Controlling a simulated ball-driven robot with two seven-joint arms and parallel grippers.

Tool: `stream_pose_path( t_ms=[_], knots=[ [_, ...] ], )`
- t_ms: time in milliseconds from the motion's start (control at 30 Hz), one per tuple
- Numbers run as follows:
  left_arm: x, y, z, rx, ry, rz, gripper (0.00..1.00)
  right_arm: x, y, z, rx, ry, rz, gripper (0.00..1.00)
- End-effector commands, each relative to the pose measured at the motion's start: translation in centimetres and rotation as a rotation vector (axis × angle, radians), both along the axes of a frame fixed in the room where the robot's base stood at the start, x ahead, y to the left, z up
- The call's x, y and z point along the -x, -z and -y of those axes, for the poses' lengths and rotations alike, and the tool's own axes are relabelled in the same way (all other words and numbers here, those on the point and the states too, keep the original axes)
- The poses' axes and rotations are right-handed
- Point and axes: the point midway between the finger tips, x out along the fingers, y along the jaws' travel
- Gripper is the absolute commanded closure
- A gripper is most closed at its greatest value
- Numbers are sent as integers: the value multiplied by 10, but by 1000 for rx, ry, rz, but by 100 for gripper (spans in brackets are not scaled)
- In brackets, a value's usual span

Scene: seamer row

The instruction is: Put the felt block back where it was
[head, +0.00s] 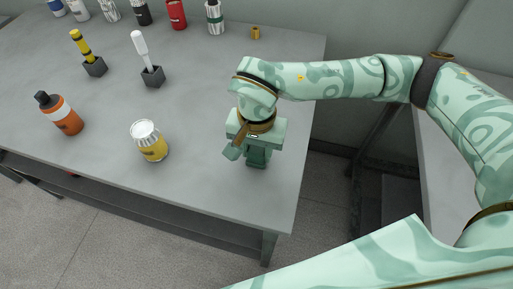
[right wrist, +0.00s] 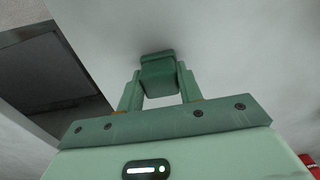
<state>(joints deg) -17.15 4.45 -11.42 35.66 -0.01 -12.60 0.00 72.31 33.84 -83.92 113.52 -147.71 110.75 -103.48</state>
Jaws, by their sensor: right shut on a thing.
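My right gripper (head: 257,158) is over the right end of the grey table in the head view. In the right wrist view its two green fingers (right wrist: 160,92) are shut on a dark green block (right wrist: 158,76), which I take to be the felt block. The block sits between the fingertips, with grey table surface behind it. In the head view I cannot tell the block apart from the green fingers, nor whether it touches the table. My left gripper is not in view.
On the table (head: 195,120) stand a yellow jar with a white lid (head: 152,148), an orange bottle (head: 66,120), and two dark holders (head: 153,77) with upright handles. Several bottles and a small brass piece (head: 255,33) line the back. The table's right edge is close to my gripper.

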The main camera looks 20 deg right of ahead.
Motion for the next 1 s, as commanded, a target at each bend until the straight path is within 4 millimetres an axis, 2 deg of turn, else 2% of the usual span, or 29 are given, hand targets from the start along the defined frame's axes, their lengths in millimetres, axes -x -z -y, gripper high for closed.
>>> stream_pose_path(
  t_ms=[133,167,200,233,567,667,1000],
  knots=[
    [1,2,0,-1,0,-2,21,0,4,0,1,0,-1,86],
    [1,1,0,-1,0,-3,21,0,3,0,0,0,0,56],
    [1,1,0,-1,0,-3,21,0,3,0,0,0,0,45],
    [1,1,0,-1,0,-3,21,0,3,0,0,0,0,43],
    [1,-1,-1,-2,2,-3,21,0,-3,0,-1,0,1,43],
    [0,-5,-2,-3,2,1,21,-1,-18,0,-1,-1,4,43],
    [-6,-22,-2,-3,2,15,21,0,-96,0,1,0,4,43]
  ],
)
